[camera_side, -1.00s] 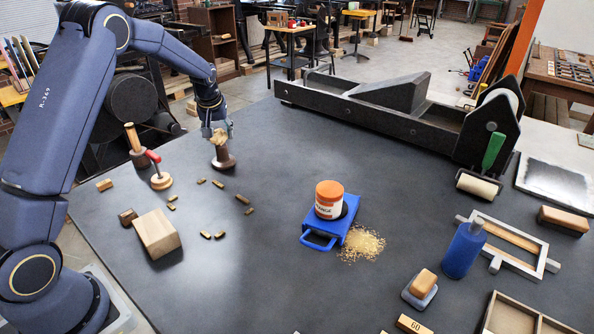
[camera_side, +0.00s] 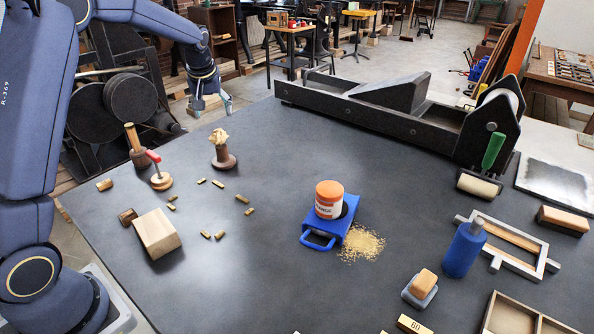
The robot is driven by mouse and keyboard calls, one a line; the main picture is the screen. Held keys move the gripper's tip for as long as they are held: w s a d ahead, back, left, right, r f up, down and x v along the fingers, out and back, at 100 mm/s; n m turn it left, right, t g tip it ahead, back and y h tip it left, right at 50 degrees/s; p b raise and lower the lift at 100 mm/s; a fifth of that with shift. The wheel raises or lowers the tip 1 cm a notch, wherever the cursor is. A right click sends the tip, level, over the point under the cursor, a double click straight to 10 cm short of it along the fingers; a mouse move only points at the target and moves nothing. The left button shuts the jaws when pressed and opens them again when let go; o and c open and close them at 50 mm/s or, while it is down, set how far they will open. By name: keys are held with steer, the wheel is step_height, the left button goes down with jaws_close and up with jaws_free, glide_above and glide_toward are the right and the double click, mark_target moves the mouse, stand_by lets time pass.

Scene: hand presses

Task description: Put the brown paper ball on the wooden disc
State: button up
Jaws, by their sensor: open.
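The brown paper ball (camera_side: 218,137), tan and crumpled, rests on top of a short dark brown wooden piece (camera_side: 222,152) with a round, wider base, at the far left of the dark table. The wooden piece stands upright. My gripper (camera_side: 212,110) is open and empty, above and behind the ball, near the table's far edge, clear of it. I cannot tell which of these round wooden pieces the task names.
A wooden-handled tool (camera_side: 136,146) stands behind the red handle. Several small brass pieces (camera_side: 242,198) and a wooden block (camera_side: 156,232) lie in front. The long black press (camera_side: 380,110) runs along the back right.

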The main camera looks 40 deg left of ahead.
steer(key=s+d+r+m+t+h, duration=0.15)
steer(key=s+d+r+m, duration=0.25)
steer(key=s+d+r, duration=0.75)
steer(key=s+d+f+m+h, duration=0.1)
steer(key=s+d, duration=0.3)
steer(key=s, duration=0.4)
steer(key=s+d+f+m, duration=0.4)
steer(key=s+d, duration=0.1)
steer(key=s, duration=0.4)
steer(key=shift+d+t+h, duration=0.25)
steer(key=shift+t+h, duration=0.1)
steer(key=shift+t, duration=0.1)
